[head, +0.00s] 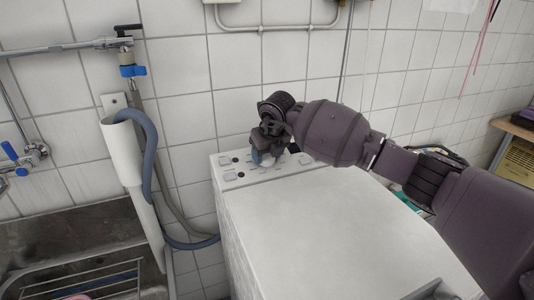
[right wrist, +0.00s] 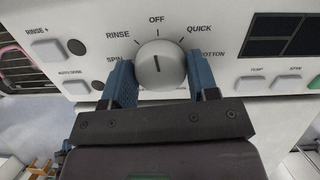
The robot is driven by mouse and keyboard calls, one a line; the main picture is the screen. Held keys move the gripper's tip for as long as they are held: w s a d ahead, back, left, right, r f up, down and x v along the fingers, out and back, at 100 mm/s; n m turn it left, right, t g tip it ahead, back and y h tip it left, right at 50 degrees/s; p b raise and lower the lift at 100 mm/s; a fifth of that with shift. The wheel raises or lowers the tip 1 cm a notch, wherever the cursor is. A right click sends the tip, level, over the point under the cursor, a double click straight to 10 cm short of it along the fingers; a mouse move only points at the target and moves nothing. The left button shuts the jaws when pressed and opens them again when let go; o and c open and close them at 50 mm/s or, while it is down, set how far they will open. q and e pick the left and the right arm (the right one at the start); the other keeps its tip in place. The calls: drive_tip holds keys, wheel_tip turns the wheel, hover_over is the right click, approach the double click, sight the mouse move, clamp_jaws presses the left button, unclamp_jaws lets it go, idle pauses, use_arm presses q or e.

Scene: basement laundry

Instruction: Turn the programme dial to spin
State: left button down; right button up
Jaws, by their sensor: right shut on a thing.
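The programme dial (right wrist: 160,68) is a round light-grey knob on the white control panel (right wrist: 75,20) of the washing machine. Its dark line stands about upright, towards OFF. Around it the panel reads SPIN at left, RINSE at upper left, OFF at top, QUICK at upper right and COTTON at right. My right gripper (right wrist: 160,80) is shut on the dial, one blue finger on each side. In the head view my right gripper (head: 264,156) is at the machine's panel and mostly hides the dial. My left gripper is not in view.
The white machine top (head: 320,225) is clear. Push buttons (right wrist: 48,50) and a dark display (right wrist: 280,35) flank the dial. A steel sink (head: 70,230), a white standpipe (head: 125,155) and a grey-blue hose (head: 152,140) are at left. A tiled wall stands behind.

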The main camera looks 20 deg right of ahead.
drive_tip(key=n, duration=0.2)
drive_tip(key=shift+r+n, duration=0.1)
drive_tip(key=shift+n, duration=0.2)
drive_tip(key=n, duration=0.4)
drive_tip(key=shift+n+y, duration=0.3)
drive_tip(key=n, duration=0.4)
drive_tip(key=shift+f+g, duration=0.2)
drive_tip(key=shift+g, duration=0.1)
drive_tip(key=shift+n, duration=1.7)
drive_tip(key=o, duration=0.9)
drive_tip(key=shift+r, duration=0.1)
